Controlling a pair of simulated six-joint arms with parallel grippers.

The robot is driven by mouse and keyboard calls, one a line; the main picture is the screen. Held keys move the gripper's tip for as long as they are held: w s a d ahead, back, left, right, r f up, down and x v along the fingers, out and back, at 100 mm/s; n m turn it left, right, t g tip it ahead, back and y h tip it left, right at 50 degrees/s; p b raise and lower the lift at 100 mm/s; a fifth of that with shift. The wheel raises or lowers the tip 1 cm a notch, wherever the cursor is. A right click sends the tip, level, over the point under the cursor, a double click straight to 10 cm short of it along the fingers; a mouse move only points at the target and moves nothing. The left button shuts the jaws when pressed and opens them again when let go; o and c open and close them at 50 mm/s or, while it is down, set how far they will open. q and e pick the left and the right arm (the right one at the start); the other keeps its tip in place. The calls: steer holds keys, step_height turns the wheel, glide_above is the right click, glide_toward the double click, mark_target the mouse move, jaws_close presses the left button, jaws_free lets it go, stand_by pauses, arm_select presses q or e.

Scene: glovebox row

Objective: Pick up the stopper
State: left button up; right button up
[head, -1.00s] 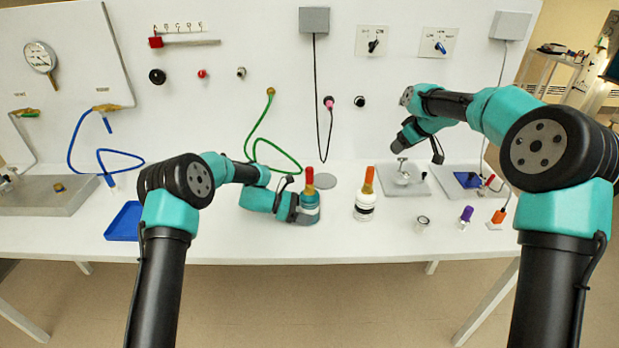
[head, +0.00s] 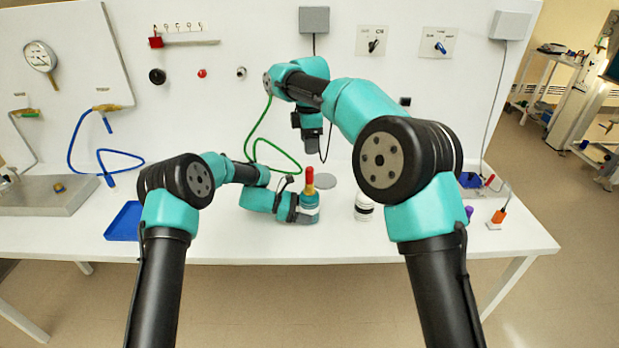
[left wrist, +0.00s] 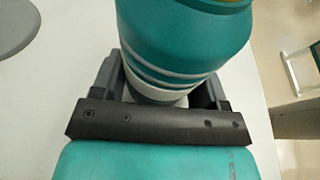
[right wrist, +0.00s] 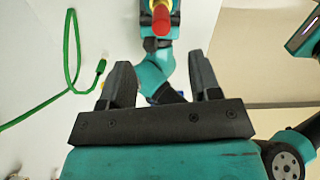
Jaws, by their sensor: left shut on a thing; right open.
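The stopper (head: 310,178), red on top with a yellow-orange lower part, stands upright in the teal bottle (head: 309,203). It also shows at the top of the right wrist view (right wrist: 161,18). My left gripper (head: 299,214) is shut around the teal bottle, which stands on the bench; the bottle fills the jaws in the left wrist view (left wrist: 185,45). My right gripper (head: 312,154) is open and points down just above the stopper in the head view. In the right wrist view its jaws (right wrist: 160,78) are empty, with the stopper beyond them.
A white bottle (head: 363,208) stands to the right, its top hidden behind my right arm. A green hose (head: 262,130) hangs behind the teal bottle, and a grey disc (head: 326,181) lies beside it. A blue tray (head: 123,222) is at left.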

mark_target(310, 168)
steer(key=shift+f, duration=3.4)
steer(key=shift+f, duration=0.15)
steer(key=shift+s+f, duration=0.1)
steer(key=shift+f, duration=2.35)
jaws_close()
steer(key=shift+r, duration=0.1)
step_height(310, 168, up, 10)
steer(key=shift+f, duration=0.1)
